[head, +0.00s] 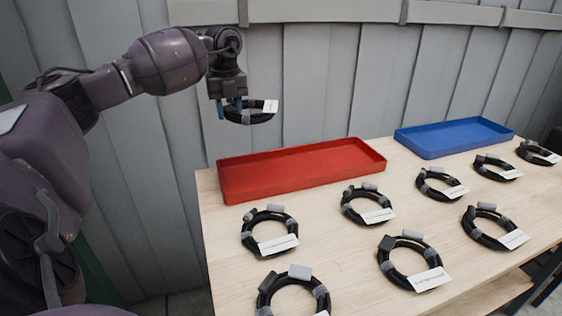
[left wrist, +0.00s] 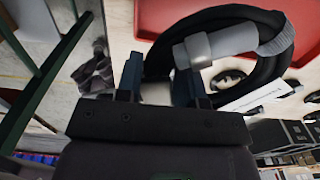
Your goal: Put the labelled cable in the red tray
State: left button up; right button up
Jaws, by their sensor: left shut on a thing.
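My left gripper (head: 230,108) is shut on a coiled black cable (head: 252,119) with a white label. It holds the coil in the air, above and behind the left end of the red tray (head: 300,183). In the left wrist view, the coil (left wrist: 275,70) crosses the fingers (left wrist: 158,80), with a grey connector and a white label showing. A red surface (left wrist: 165,12) shows beyond the coil there. The red tray looks empty and sits at the back left of the wooden table. My right gripper is not in view.
Several more coiled black cables with white labels lie in rows on the table (head: 225,230), one near the tray's front edge (head: 365,205). An empty blue tray (head: 455,137) sits at the back right. A grey panelled wall (head: 330,80) rises behind.

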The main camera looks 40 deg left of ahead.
pick_arm(q)
jog(key=b, duration=0.1)
send_over(237, 182)
notch_tip(237, 182, down, 14)
jog(key=shift+f, duration=0.7)
notch_tip(237, 182, down, 4)
jog(key=shift+f+b, duration=0.1)
jog(key=shift+b, duration=0.5)
jog(key=shift+r, duration=0.2)
jog(key=shift+f, duration=0.1)
jog(key=shift+f, duration=0.35)
jog(key=o, duration=0.8)
